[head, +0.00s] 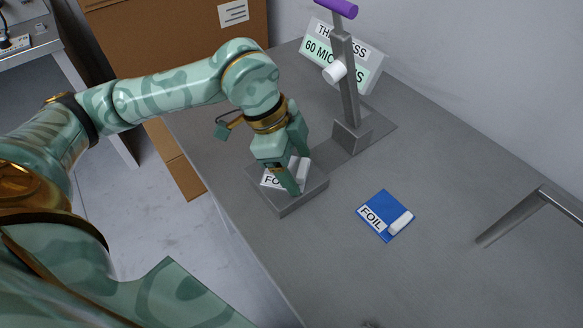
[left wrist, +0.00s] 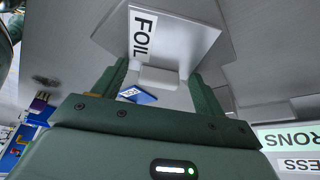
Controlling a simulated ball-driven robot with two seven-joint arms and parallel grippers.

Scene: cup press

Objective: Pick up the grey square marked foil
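The grey square marked FOIL (head: 270,181) lies on a raised grey block on the table, partly hidden by my left gripper (head: 296,174) in the head view. In the left wrist view the grey square (left wrist: 190,35) shows its white FOIL label and a small white tab (left wrist: 160,78). My left gripper (left wrist: 158,82) is open, pointing down over the square. The tab is between its fingers, with a gap showing on each side. My right gripper is in neither view.
A blue square marked FOIL (head: 378,226) with a white tab lies flat to the right. A press with a grey post (head: 347,90) and purple handle stands behind, with a sign (head: 345,60). A bent grey bar (head: 515,215) is at far right.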

